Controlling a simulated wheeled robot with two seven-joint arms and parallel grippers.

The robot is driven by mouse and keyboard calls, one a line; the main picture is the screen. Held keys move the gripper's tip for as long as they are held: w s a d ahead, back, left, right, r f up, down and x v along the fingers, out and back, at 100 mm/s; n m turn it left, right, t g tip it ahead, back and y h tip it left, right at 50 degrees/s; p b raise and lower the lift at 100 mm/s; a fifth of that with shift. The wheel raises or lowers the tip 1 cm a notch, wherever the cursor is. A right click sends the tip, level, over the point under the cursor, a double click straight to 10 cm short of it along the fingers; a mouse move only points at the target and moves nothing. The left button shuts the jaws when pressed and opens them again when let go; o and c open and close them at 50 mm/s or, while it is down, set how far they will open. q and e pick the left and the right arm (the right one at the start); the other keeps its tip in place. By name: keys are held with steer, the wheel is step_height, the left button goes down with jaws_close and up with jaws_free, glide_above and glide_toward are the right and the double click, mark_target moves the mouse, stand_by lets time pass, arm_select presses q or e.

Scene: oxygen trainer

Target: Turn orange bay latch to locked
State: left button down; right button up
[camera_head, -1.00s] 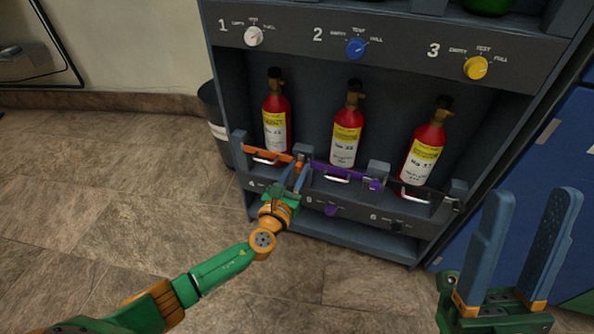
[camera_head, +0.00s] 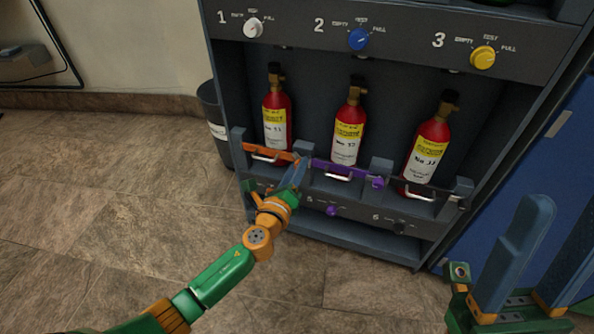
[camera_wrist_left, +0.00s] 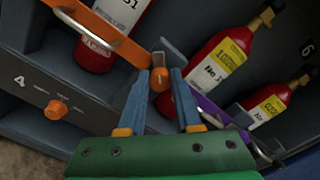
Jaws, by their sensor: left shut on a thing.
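The orange bay latch (camera_head: 160,79) is a small orange knob at the right end of the orange bar (camera_head: 266,152) across bay 4. In the left wrist view it sits between my left gripper's fingertips. My left gripper (camera_head: 299,170) is shut on the latch, and its blue fingers hide much of it in the head view. It also shows in the left wrist view (camera_wrist_left: 164,80). The orange bar (camera_wrist_left: 103,33) runs in front of a red cylinder (camera_head: 277,118). My right gripper (camera_head: 548,235) is apart from the rack at the lower right, with its fingers spread and empty.
The neighbouring purple bar (camera_head: 340,170) and a dark bar (camera_head: 425,191) cross bays 5 and 6, with red cylinders behind them. An orange knob (camera_wrist_left: 57,108) sits by the number 4. A dark bin (camera_head: 213,125) stands left of the rack. Floor at left is clear.

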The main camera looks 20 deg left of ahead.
arm_select(q)
steer(key=n, duration=0.8)
steer(key=shift+f+n+b, duration=0.1)
steer(key=shift+n+b, duration=0.3)
steer(key=shift+n, duration=0.3)
steer(key=c, duration=0.6)
jaws_free()
